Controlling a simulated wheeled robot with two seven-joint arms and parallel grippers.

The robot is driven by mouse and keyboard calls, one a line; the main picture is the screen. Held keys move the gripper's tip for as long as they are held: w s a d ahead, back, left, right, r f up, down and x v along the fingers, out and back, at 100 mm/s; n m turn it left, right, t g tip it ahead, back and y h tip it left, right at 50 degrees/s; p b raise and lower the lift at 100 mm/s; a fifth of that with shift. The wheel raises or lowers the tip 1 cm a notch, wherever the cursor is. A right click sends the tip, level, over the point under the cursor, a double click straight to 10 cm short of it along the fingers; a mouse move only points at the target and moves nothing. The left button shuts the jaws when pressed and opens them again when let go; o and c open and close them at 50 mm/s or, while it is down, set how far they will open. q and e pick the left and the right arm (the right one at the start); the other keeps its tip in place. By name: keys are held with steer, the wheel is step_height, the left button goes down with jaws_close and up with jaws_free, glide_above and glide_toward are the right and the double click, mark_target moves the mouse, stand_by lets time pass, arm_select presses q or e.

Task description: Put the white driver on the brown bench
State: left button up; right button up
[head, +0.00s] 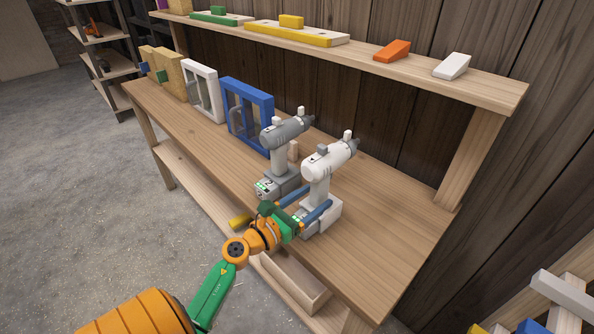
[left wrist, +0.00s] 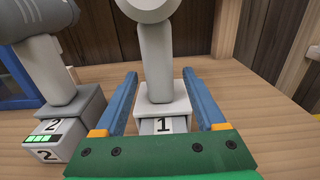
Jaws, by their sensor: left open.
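The white driver (head: 325,173) stands upright on a light-brown wooden workbench (head: 390,225). In the left wrist view the driver's white handle (left wrist: 156,60) rises from a base marked 1. My left gripper (head: 318,196) is open, its blue fingers on either side of the white driver just above its base. It also shows in the left wrist view (left wrist: 160,73), with gaps visible between fingers and handle. I cannot tell whether another bench is the brown one. My right gripper is not in view.
A grey driver (head: 280,150) with a base marked 2 stands close to the left of the white one. Blue (head: 262,92) and white frames stand farther left. A shelf (head: 400,80) with coloured blocks runs above. The bench's right end is clear.

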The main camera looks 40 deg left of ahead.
arm_select(q)
steer(key=s+b, duration=0.2)
steer(key=s, duration=0.6)
steer(key=shift+s+a+b, duration=0.3)
steer(key=shift+a, duration=0.05)
